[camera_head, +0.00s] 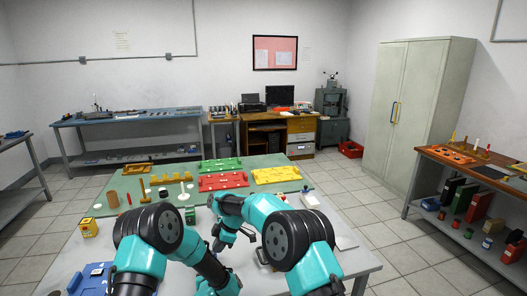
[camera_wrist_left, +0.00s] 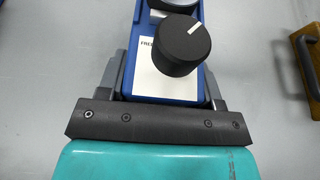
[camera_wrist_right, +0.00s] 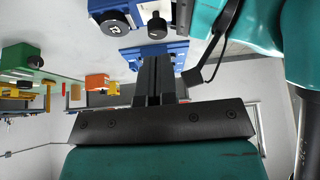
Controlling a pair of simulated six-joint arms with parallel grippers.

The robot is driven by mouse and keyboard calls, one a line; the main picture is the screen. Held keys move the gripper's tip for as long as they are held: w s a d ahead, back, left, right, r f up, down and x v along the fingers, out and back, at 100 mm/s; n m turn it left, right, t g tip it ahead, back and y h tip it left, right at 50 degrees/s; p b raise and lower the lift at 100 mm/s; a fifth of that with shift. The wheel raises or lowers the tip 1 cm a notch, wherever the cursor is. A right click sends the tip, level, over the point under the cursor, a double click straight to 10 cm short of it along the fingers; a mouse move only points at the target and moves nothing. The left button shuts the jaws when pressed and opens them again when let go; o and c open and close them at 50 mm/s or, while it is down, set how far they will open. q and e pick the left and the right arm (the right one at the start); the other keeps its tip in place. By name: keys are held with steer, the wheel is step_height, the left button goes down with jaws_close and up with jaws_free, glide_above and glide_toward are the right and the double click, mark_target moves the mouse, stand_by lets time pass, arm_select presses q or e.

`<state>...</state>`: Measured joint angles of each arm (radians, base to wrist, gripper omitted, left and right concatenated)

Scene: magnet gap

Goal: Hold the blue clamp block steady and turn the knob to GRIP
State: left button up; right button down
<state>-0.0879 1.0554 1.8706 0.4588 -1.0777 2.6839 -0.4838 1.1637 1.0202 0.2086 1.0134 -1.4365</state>
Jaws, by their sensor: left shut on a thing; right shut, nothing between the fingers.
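In the left wrist view, the blue clamp block (camera_wrist_left: 211,13) has a black knob (camera_wrist_left: 186,48) on top. The knob's white line points to the upper right. A white label reading FREE (camera_wrist_left: 147,62) is beside it, partly covered by the knob. My left gripper (camera_wrist_left: 168,88) is shut on the block, one finger on each side. My right gripper (camera_wrist_right: 154,78) is shut and empty; it also shows in the head view (camera_head: 219,246). In the right wrist view, blue parts with black knobs (camera_wrist_right: 157,27) lie beyond its fingertips. In the head view my arms hide the clamp block.
A blue piece (camera_head: 93,280) lies at the table's lower left. Green (camera_head: 221,164), red (camera_head: 223,182) and yellow (camera_head: 276,175) plates lie farther back. A wooden item (camera_wrist_left: 305,50) stands right of the clamp block.

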steer(key=shift+r, duration=0.2)
steer(key=shift+w+a+r, duration=0.2)
steer(key=shift+r, duration=0.2)
steer(key=shift+f, duration=0.1)
step_height(320, 180, down, 7)
stand_by(0.7)
steer(key=shift+s+a, duration=0.2)
steer(key=shift+a, duration=0.05)
stand_by(0.8)
steer(key=shift+s+f, duration=0.1)
steer(key=shift+s, duration=0.1)
stand_by(0.4)
steer(key=shift+d, duration=0.1)
